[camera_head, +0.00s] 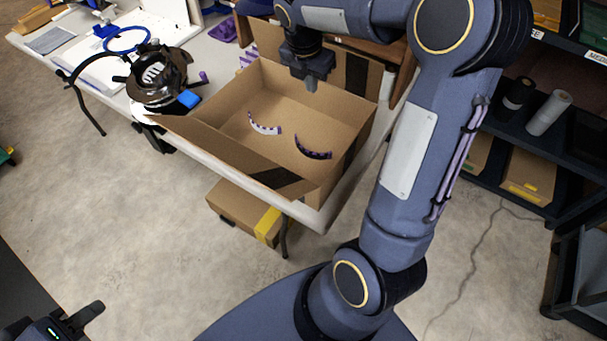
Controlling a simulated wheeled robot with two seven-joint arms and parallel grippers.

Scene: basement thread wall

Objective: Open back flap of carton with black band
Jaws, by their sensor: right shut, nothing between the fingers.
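The open brown carton (235,105) sits on the white table, seen from above. Its back flap (335,65) stands raised along the far edge and carries a black band (356,74). The front flap (215,145) is folded outward toward me, with a black band at its right end. My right gripper (311,84) is shut and empty, pointing down over the carton's far part, in front of the back flap. It and its arm hide part of that flap; I cannot tell whether they touch. My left gripper (80,318) is at the lower left, away from the carton, its jaw gap unclear.
A dark round device (160,78) and a blue ring (126,40) are on the table (215,52) to the left. Another carton (240,210) is on the floor below. Shelves (500,165) stand right.

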